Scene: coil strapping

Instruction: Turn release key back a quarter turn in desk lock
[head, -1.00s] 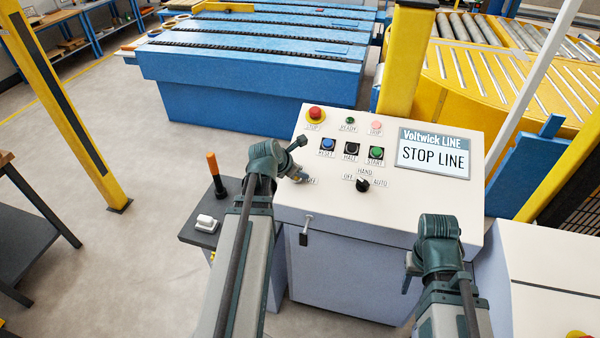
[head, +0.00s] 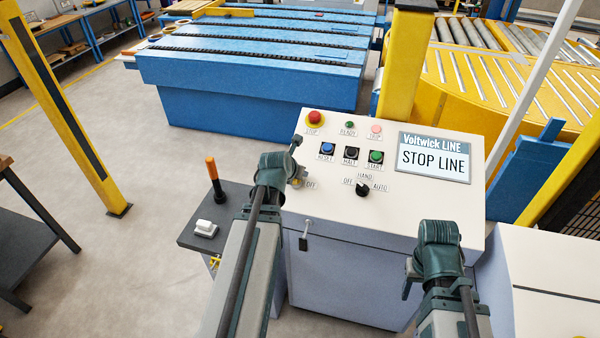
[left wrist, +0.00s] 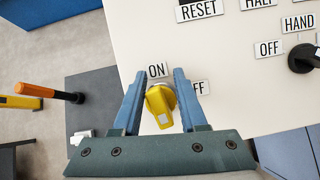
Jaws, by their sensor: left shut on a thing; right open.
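The yellow release key (left wrist: 160,108) sits in the desk lock, a round grey fitting on the sloped desk face (left wrist: 250,75). In the left wrist view the ON label (left wrist: 158,70) is above the key and the OFF label (left wrist: 201,87) is to its right, partly hidden by a finger. My left gripper (left wrist: 158,100) has a finger on each side of the key and is shut on it. In the head view my left wrist partly covers the lock. My right gripper (head: 407,283) is open and empty, low before the desk's front; its fingers are partly hidden.
The desk carries a red stop button (head: 315,119), several push buttons, a black selector (head: 362,188) and a STOP LINE screen (head: 434,157). A dark side shelf (head: 232,196) holds an orange-handled tool (head: 214,180) and a white item (head: 205,228).

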